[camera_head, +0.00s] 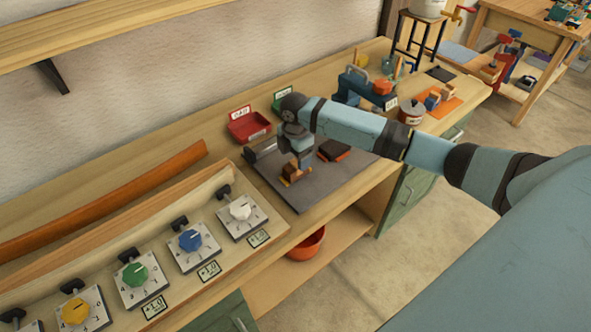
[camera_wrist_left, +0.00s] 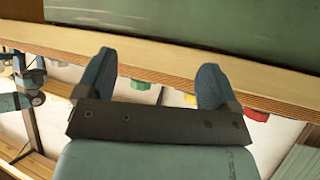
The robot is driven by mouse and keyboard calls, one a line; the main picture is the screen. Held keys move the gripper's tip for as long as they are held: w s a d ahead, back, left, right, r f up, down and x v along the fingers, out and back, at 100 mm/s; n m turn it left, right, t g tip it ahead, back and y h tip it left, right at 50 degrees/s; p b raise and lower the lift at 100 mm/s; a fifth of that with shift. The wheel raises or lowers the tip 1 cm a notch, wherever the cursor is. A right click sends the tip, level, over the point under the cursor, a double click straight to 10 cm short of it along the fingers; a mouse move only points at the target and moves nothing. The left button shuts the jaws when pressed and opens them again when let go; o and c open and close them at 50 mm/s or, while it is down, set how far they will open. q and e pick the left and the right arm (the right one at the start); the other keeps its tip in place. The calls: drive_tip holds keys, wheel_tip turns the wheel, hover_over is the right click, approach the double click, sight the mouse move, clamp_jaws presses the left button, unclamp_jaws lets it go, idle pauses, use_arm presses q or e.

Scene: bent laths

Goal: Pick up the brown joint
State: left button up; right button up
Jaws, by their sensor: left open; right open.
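A small orange-brown wooden piece (camera_head: 291,174), which looks like the brown joint, is on the dark grey board (camera_head: 302,198) on the bench. My right gripper (camera_head: 294,166) points down right at this piece; the jaws look open, but whether they are around or just above it is hard to tell. A dark block with an orange-brown lower edge (camera_head: 334,150) lies on the board, to the right of the gripper. In the left wrist view my left gripper (camera_wrist_left: 154,72) is open and empty, beside the bench's edge. It does not show in the head view.
A red bin (camera_head: 249,127) and a green bin (camera_head: 283,101) stand behind the board. A panel with several coloured knobs (camera_head: 190,240) and a long bent brown lath (camera_head: 110,198) are at left. An orange bowl (camera_head: 307,245) is on the shelf below.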

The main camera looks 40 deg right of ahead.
sight(296, 163)
wheel_tip(296, 163, down, 5)
drive_tip(key=shift+d+p, duration=0.1)
drive_tip(key=shift+p, duration=0.3)
drive_tip(key=c, duration=1.1)
drive_tip(key=shift+r, duration=0.1)
